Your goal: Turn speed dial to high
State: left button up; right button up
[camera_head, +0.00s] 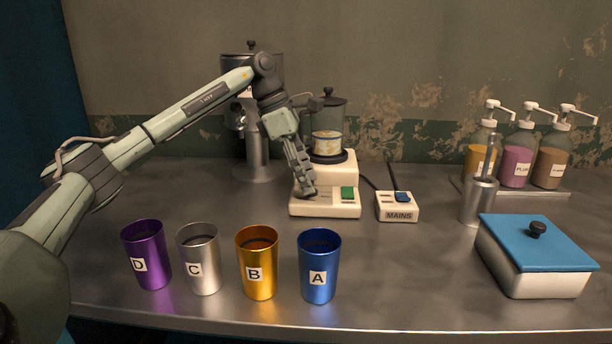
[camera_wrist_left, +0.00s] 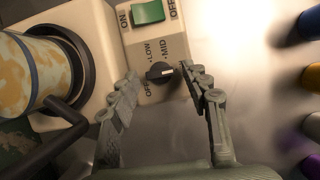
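The blender (camera_head: 327,204) has a cream base with a green switch (camera_head: 347,193) on its front panel. In the left wrist view the black speed dial (camera_wrist_left: 159,73) sits on that panel, with OFF, LOW and MID printed around it. A white mark on the dial points right, away from the OFF and LOW labels; a HIGH label does not show. My left gripper (camera_wrist_left: 162,76) is open, its fingertips on either side of the dial with visible gaps. In the head view my left gripper (camera_head: 309,190) is over the panel's left part and hides the dial. My right gripper is not in view.
A jar (camera_head: 327,119) with pale contents stands on the blender base. The MAINS box (camera_head: 397,207) is to its right. Purple (camera_head: 147,255), silver (camera_head: 199,259), gold (camera_head: 257,263) and blue (camera_head: 319,266) cups stand in front. A blue-lidded box (camera_head: 536,250) is at the right.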

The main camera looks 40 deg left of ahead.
pick_arm(q)
jog(key=v, duration=0.8)
dwell(0.4)
jog(key=shift+s, duration=0.1)
dwell(0.4)
